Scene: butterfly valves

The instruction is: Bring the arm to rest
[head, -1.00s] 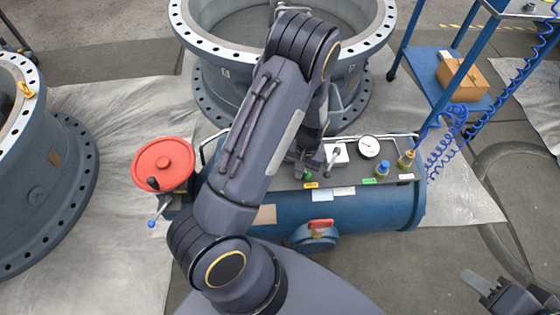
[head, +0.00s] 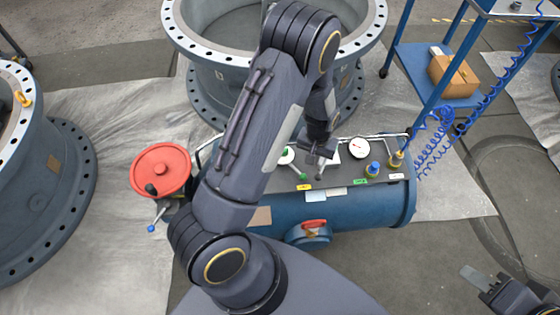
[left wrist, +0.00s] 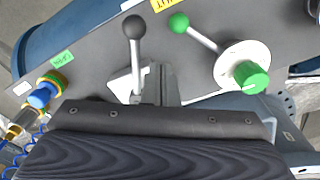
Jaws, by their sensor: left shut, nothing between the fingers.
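My left arm (head: 262,120) reaches up across the middle of the head view and bends down over the dark panel (head: 345,174) on the blue tank. Its gripper (head: 321,152) is shut and empty above the panel's levers. In the left wrist view the shut fingers (left wrist: 162,84) stand beside a lever with a black knob (left wrist: 133,28). I cannot tell whether they touch it. A lever with a green ball (left wrist: 178,22) and a green knob (left wrist: 250,75) on a white disc lie to the right. My right gripper (head: 478,280) is at the lower right; its jaw opening is unclear.
A red handwheel (head: 161,168) sticks out left of the blue tank (head: 350,209). Large grey flanged pipes stand behind (head: 213,57) and at the left (head: 58,180). A blue cart (head: 425,70) with a cardboard box (head: 453,74) is at the upper right.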

